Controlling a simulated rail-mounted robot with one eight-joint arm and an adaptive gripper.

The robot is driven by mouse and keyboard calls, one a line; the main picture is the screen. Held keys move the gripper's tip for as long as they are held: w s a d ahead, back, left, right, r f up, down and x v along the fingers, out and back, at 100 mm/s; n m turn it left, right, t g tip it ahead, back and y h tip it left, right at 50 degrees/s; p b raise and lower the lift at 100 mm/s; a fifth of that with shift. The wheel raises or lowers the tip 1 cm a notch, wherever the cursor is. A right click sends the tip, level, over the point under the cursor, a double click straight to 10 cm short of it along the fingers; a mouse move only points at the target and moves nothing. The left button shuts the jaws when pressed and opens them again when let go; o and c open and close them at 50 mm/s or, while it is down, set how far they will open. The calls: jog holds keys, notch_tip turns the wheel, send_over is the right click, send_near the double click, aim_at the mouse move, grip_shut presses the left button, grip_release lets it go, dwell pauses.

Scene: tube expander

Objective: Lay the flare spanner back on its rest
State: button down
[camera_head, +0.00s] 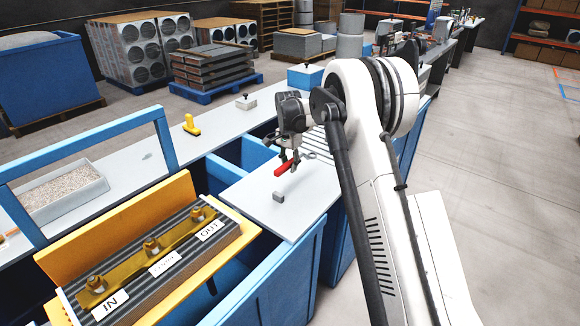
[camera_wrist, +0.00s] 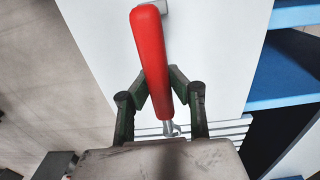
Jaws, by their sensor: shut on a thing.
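The flare spanner has a red handle (camera_head: 284,168) and a grey metal end. My gripper (camera_head: 290,157) is shut on the spanner's handle, above the light grey bench top (camera_head: 255,205). In the wrist view the red handle (camera_wrist: 150,50) passes between the fingers of my gripper (camera_wrist: 162,86), and its metal end is mostly hidden behind the gripper body. A small grey block (camera_head: 279,197), which looks like a rest, stands on the bench top in front of the handle. The block (camera_wrist: 155,5) shows partly at the top of the wrist view, beyond the handle's end.
A yellow-framed fixture (camera_head: 115,225) with IN and OUT labels stands at the lower left. A blue frame (camera_head: 165,140) rises beside it. A tray of granules (camera_head: 98,183), a yellow object (camera_head: 190,125) and a blue box (camera_head: 305,77) are farther back. The bench top around the block is clear.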

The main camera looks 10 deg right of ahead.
jog(key=shift+f+b, duration=0.1)
jog(key=shift+b, duration=0.2)
jog(key=shift+f+b, duration=1.9)
jog(key=shift+f, duration=1)
jog(key=shift+f+b, duration=0.95)
jog(key=shift+f, duration=0.1)
jog(key=c, duration=1.6)
grip_release()
jog(key=shift+a+r+p, duration=0.1)
jog(key=shift+r+p, duration=1.35)
jog(key=shift+r, duration=2.55)
